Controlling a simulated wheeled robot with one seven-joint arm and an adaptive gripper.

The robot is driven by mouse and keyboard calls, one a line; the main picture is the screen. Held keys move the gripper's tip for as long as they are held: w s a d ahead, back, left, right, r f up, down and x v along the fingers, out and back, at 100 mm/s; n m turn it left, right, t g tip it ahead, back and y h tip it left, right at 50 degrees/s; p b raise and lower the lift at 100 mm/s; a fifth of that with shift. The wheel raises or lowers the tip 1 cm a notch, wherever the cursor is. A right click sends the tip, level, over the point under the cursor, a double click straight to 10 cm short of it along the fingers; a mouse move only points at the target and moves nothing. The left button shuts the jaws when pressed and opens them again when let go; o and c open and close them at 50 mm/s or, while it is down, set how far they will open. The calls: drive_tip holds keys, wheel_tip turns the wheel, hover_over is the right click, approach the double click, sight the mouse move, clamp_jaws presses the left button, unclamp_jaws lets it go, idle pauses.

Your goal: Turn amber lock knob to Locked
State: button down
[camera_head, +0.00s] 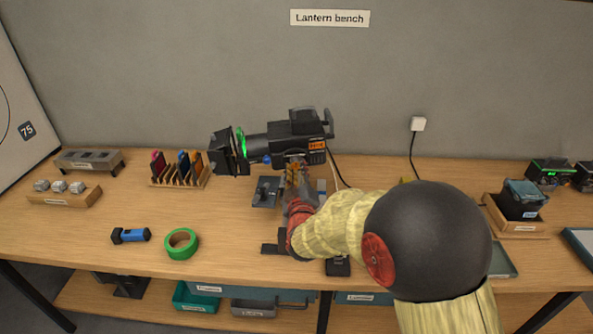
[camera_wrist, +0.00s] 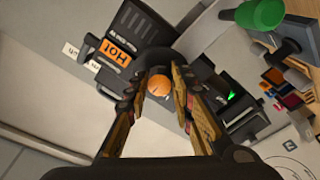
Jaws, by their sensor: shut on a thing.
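The amber lock knob (camera_wrist: 159,86) is a round orange knob in the wrist view, between the two fingertips of my gripper (camera_wrist: 160,92). My gripper is shut on it, one finger on each side. The knob is on the side of the dark lantern (camera_head: 292,130) on the bench. In the head view my gripper (camera_head: 292,170) reaches the front of the lantern and hides the knob. An orange "Hot" label (camera_wrist: 116,51) is beside the knob. Any lock marking on the knob is too small to read.
A blue knob (camera_head: 267,160) is on the lantern just left of my gripper. A rack of coloured filters (camera_head: 180,172), green tape (camera_head: 181,244) and a blue flashlight (camera_head: 131,236) lie left on the wooden bench (camera_head: 225,225).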

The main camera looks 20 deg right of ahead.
drive_tip(key=n, duration=0.4)
drive_tip(key=shift+n, duration=0.4)
drive_tip(key=n+y, duration=0.1)
drive_tip(key=n, duration=0.3)
drive_tip(key=shift+d+r, duration=0.1)
drive_tip(key=shift+n, duration=0.5)
drive_tip(key=c, duration=1.6)
unclamp_jaws()
drive_tip(key=shift+o, duration=0.3)
drive_tip(key=s+a, duration=0.1)
drive_tip(key=s, duration=1.1)
drive_tip(key=shift+a+f, duration=0.35)
drive_tip(key=shift+a, duration=0.05)
drive_tip(key=shift+w, duration=0.1)
